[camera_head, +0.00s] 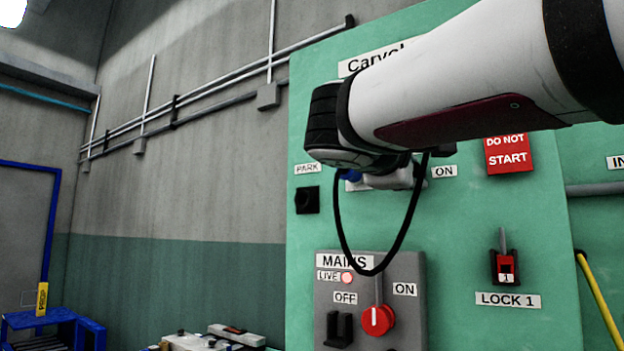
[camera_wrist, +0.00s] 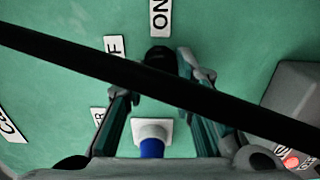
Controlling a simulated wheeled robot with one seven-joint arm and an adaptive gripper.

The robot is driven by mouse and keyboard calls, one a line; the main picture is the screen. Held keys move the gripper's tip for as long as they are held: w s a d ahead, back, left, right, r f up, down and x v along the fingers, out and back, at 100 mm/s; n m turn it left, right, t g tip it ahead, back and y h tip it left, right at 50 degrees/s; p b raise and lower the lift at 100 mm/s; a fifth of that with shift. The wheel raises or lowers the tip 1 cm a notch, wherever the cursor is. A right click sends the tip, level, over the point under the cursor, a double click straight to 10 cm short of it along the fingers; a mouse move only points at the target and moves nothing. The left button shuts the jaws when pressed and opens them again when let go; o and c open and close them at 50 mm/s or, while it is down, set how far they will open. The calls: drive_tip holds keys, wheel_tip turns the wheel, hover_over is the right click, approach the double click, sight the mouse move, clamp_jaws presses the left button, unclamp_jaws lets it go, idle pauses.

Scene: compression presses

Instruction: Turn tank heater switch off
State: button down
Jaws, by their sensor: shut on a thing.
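The tank heater switch is mostly hidden in the head view by my arm and gripper (camera_head: 400,178), which reach up to the green panel. An ON label (camera_head: 444,171) shows just right of the gripper. In the wrist view a dark switch knob (camera_wrist: 160,54) sits between the far ends of my gripper's fingers (camera_wrist: 160,72). The gripper is shut on it. The ON label also shows in the wrist view (camera_wrist: 159,16), with a partly hidden label ending in F (camera_wrist: 116,46) beside it. The knob's exact pointing is hidden by the fingers and a black cable.
A blue part on a white square base (camera_wrist: 152,132) sits close to the fingers. Below is the grey MAINS box (camera_head: 330,290) with a red rotary switch (camera_head: 378,320). A LOCK 1 switch (camera_head: 506,268) is at the right, and a black PARK holder (camera_head: 307,200) at the left.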

idle(0.4)
drive_tip(key=c, duration=1.3)
unclamp_jaws()
drive_tip(key=v, duration=1.2)
